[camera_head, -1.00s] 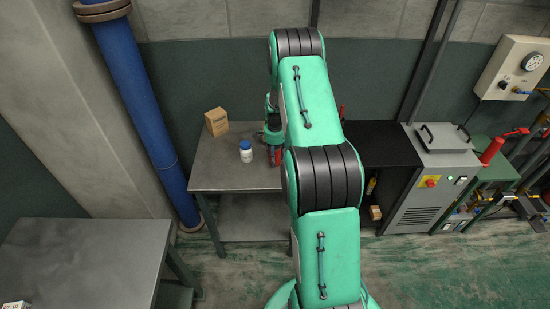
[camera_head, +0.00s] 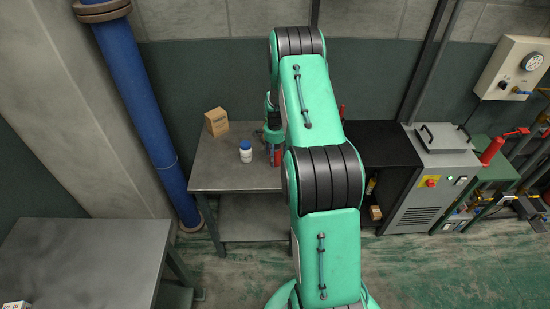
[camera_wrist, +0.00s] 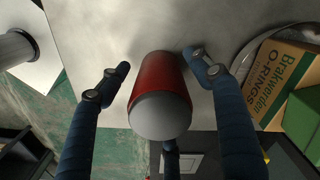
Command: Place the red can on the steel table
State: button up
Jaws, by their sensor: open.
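The red can (camera_head: 277,156) stands on the grey metal table (camera_head: 222,170) by the wall, partly hidden by my arm in the head view. In the wrist view the red can (camera_wrist: 160,95) shows its pale grey end towards the camera. My gripper (camera_wrist: 156,62) is open, with one finger on each side of the can. A gap shows on the left side; the right fingertip is close to the can, and I cannot tell if it touches. In the head view my gripper is mostly hidden behind my arm.
A white bottle with a blue cap (camera_head: 246,151) stands left of the can. A cardboard box (camera_head: 216,122) is at the table's back; an O-rings box (camera_wrist: 285,85) shows in the wrist view. Another metal table (camera_head: 85,260) is at front left. A grey machine (camera_head: 435,170) stands right.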

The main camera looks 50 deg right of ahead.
notch_tip(320, 180, up, 11)
jog(key=shift+r+p, duration=0.1)
jog(key=shift+p, duration=0.2)
dwell(0.7)
jog(key=shift+a+r, duration=0.1)
jog(key=shift+r, duration=0.05)
jog(key=s+a+r+n+t+h, duration=0.15)
jog(key=a+r+n, duration=0.25)
jog(key=a+r, duration=1.05)
jog(key=s+a+r+n+t+y, duration=0.1)
jog(key=s+a+r+n, duration=0.3)
jog(key=a+r, duration=1.1)
jog(key=s+a+r+n+t, duration=0.2)
jog(key=s+a+r+n, duration=0.3)
jog(key=s+a+r, duration=0.4)
jog(key=s+a+n, duration=0.2)
jog(key=s+a, duration=0.3)
jog(key=s, duration=0.2)
jog(key=s+a+f+n+t, duration=0.1)
jog(key=s+a+n, duration=0.2)
jog(key=s+a, duration=0.2)
jog(key=s, duration=0.3)
jog(key=shift+s, duration=0.3)
